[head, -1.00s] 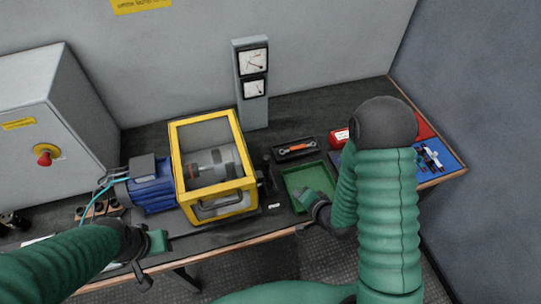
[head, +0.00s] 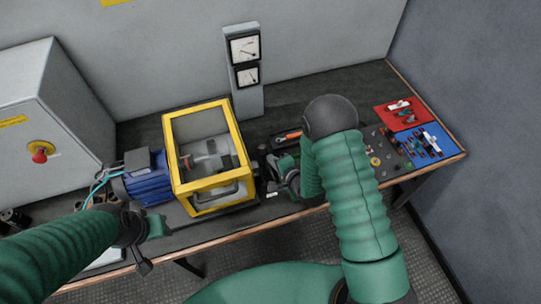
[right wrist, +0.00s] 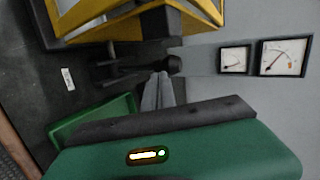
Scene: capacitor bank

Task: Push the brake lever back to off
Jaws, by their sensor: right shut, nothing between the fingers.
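The black brake lever with its round knob (right wrist: 174,64) stands beside the yellow-framed guard in the right wrist view. In the head view, my right gripper (head: 277,172) is beside the guard's right side, close to the lever, and partly covers that area. In the right wrist view, its grey fingers (right wrist: 158,88) are shut and empty, with the tips right by the lever near its knob. I cannot tell whether they touch. My left gripper (head: 156,226) is over the front left of the bench, away from the lever; its jaw opening is unclear.
The yellow guard (head: 239,146) and blue motor (head: 149,184) stand left of the lever. A gauge post (head: 249,100) stands behind. A green tray (right wrist: 66,130) lies near the right gripper. Red (head: 390,117) and blue mats with small parts lie at the far right.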

